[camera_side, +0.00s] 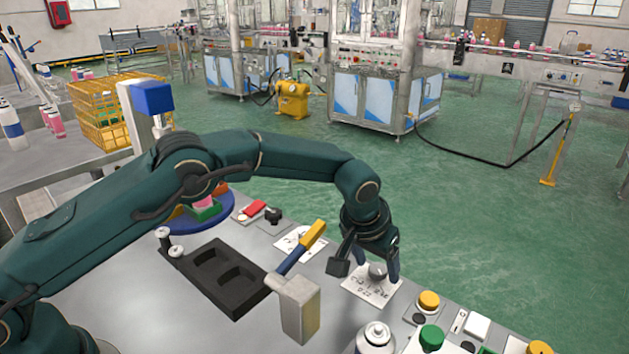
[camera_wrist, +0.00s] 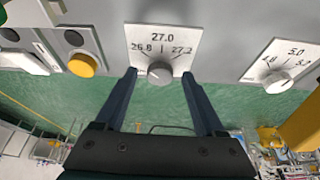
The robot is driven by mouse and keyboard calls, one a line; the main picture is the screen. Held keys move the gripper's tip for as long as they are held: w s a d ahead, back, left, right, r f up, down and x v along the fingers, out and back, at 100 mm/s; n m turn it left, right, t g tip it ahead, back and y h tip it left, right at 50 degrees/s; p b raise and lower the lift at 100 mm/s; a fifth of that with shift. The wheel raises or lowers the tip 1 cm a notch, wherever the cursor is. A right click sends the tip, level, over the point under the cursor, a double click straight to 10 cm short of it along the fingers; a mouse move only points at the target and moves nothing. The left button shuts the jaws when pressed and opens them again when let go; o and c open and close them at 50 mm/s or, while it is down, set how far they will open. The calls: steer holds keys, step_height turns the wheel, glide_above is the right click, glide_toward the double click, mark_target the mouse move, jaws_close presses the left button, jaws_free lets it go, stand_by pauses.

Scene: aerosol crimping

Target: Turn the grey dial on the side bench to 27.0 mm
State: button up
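The grey dial (camera_wrist: 160,72) sits on a white scale plate (camera_wrist: 163,42) marked 26.8, 27.0 and 27.2. Its pointer is too small to read with certainty. In the side view the dial (camera_side: 377,271) stands on its plate (camera_side: 368,292) on the bench, below my gripper (camera_side: 375,265). In the wrist view my gripper (camera_wrist: 160,74) is open, with one dark finger on each side of the dial. Gaps show between the fingers and the dial, so it is not gripped.
A second dial (camera_wrist: 279,81), marked 5.0, is nearby. A yellow button (camera_side: 428,300), a green button (camera_side: 432,336) and a metal can (camera_side: 376,338) are in front. A black tray (camera_side: 205,290) lies left.

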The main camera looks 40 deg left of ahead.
jaws_close()
steer(key=shift+a+m, duration=0.1)
steer(key=shift+m, duration=0.3)
steer(key=m+h, duration=0.1)
steer(key=m, duration=0.3)
steer(key=shift+w+a+g+h, duration=0.1)
steer(key=shift+a+g+h, duration=0.1)
steer(key=shift+g+h, duration=0.15)
steer(key=shift+w+a+m+g+h, duration=0.1)
steer(key=shift+m+g+h, duration=0.25)
steer(key=shift+m, duration=0.9)
steer(key=shift+w+a+m+g+h, duration=0.1)
steer(key=shift+m+h, duration=0.4)
steer(key=shift+m, duration=0.75)
steer(key=shift+o, duration=0.4)
jaws_free()
